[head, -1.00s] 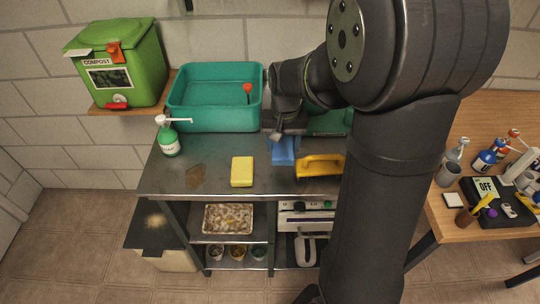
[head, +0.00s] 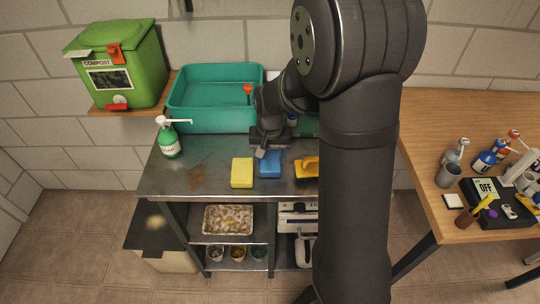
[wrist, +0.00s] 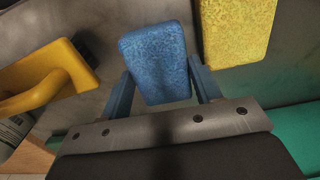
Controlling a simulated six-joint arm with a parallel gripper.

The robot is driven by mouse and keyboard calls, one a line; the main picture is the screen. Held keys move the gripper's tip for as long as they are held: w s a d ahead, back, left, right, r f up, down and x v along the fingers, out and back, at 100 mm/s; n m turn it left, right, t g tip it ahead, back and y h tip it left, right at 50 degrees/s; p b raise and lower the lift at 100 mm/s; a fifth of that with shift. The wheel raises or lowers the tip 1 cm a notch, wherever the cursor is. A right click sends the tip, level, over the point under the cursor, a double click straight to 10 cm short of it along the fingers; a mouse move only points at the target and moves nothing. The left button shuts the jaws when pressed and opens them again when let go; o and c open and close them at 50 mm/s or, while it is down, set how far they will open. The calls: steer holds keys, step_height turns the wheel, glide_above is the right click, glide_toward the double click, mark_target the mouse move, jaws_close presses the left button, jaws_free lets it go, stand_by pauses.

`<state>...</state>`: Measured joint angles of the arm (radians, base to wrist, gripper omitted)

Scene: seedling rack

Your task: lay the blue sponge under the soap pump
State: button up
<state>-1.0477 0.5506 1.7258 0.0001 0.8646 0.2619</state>
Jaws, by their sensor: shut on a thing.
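The blue sponge (head: 269,164) is between the fingers of my gripper (head: 268,152), over the metal bench just right of the yellow sponge. In the wrist view the blue sponge (wrist: 158,62) fills the gap between the two fingers of my gripper (wrist: 162,88), which is shut on it. I cannot tell whether the sponge touches the bench. The soap pump (head: 169,143), a green bottle with a white label and a white nozzle pointing right, stands upright at the bench's back left, well left of my gripper.
A yellow sponge (head: 242,173) lies on the metal bench (head: 215,153) between the pump and my gripper; a yellow-handled tool (head: 308,166) is to the right. A teal basin (head: 185,118) stands behind. A brown stain (head: 195,177) marks the bench in front of the pump.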

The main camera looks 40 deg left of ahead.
mark_target(270, 159)
steer(key=o, duration=0.7)
steer(key=shift+c, duration=0.2)
step_height(270, 159, up, 11)
steer(key=shift+o, duration=0.2)
steer(key=shift+r, duration=0.35)
steer(key=o, duration=0.7)
steer(key=shift+r, duration=0.3)
